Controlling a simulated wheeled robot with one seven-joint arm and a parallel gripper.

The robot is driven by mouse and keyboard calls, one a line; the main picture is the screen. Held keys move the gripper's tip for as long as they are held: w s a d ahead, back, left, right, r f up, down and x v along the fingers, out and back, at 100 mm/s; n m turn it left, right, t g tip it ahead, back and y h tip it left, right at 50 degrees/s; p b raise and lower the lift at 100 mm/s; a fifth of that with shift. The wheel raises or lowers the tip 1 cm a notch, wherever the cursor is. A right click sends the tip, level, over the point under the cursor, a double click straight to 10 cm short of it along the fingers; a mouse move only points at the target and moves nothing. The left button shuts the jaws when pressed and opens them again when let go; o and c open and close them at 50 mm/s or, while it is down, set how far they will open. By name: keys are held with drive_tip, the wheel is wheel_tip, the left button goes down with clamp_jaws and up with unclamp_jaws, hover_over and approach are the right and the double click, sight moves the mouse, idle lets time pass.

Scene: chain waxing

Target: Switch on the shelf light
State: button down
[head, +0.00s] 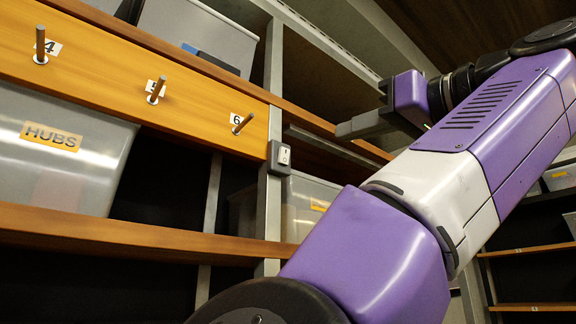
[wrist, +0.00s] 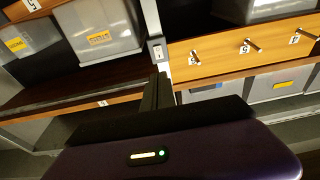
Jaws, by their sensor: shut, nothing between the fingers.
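A small switch (head: 283,155) with a white rocker in a dark housing is on the grey metal upright, just right of peg 6. It also shows in the wrist view (wrist: 157,48), beyond my fingertips. My gripper (head: 347,129) is shut and empty, up and to the right of the switch in the head view and apart from it. In the wrist view my dark fingers (wrist: 160,80) point toward the upright below the switch. A dark bar (head: 335,146) runs under the shelf right of the upright; I cannot tell whether it is the light. No lit lamp shows there.
An orange wooden board (head: 100,66) carries several numbered pegs, with peg 6 (head: 241,124) close to the switch. A grey bin marked HUBS (head: 60,170) stands below it. Another grey bin (head: 305,205) stands under the switch's right side. Open air lies between gripper and upright.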

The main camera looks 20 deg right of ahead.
drive_tip(key=w+p, duration=0.1)
drive_tip(key=p, duration=0.7)
approach(287, 150)
drive_tip(key=x, duration=0.5)
drive_tip(key=shift+w+a+r, duration=0.1)
drive_tip(key=shift+a, duration=0.15)
drive_tip(key=shift+w+a+p, duration=0.2)
drive_tip(key=shift+w+p, duration=0.1)
drive_tip(key=shift+w, duration=0.45)
drive_tip(key=shift+d+b, duration=0.2)
drive_tip(key=shift+b, duration=0.7)
